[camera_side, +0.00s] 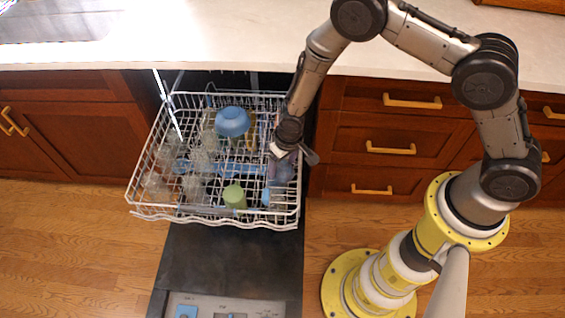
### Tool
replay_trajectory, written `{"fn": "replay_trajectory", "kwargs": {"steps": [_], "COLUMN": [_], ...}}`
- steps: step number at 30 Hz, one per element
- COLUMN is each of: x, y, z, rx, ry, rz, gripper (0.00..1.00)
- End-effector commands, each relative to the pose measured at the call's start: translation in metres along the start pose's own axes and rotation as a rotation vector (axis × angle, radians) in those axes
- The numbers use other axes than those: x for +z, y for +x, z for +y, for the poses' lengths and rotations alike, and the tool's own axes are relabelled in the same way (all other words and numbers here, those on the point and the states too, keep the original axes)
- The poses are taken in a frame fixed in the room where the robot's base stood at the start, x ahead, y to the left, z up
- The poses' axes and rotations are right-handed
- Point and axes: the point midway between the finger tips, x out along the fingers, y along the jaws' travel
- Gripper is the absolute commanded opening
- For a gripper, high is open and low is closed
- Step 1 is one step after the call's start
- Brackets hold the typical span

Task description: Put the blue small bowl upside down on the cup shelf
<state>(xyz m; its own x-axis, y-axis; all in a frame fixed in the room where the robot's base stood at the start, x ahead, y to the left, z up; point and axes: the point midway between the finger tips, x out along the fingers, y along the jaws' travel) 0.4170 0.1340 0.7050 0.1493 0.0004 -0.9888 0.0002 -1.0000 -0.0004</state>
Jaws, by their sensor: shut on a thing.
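A blue bowl (232,122) sits in the back middle of the dishwasher rack. I cannot tell for sure which way up it is. My gripper (293,156) is over the right side of the rack, pointing down, to the right of the bowl and apart from it. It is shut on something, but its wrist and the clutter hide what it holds. A bluish, see-through shape (283,172) shows just below the gripper; I cannot tell whether it is the cup shelf or a dish, nor whether the gripper touches it.
The white wire rack (262,224) is pulled out over the open dark door (225,262). A green cup (234,196) stands at its front middle. Clear glasses (193,160) fill its left side. Wooden drawers (372,150) and a pale counter (230,35) lie behind.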

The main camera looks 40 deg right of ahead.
Motion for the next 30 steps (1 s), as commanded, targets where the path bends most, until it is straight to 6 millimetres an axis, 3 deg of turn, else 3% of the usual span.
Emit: {"fn": "replay_trajectory", "kwargs": {"steps": [19, 20, 21, 23, 30], "x": [0.001, 0.002, 0.001, 0.002, 0.002], "y": [0.011, 0.011, 0.011, 0.011, 0.011], "z": [0.000, 0.000, 0.000, 0.000, 0.000], "rx": [0.000, 0.000, 0.000, 0.000, 0.000], "ry": [0.000, 0.000, 0.000, 0.000, 0.000], "rz": [0.001, 0.001, 0.001, 0.001, 0.000], "gripper": [0.23, 0.81, 0.88, 0.99, 1.00]}}
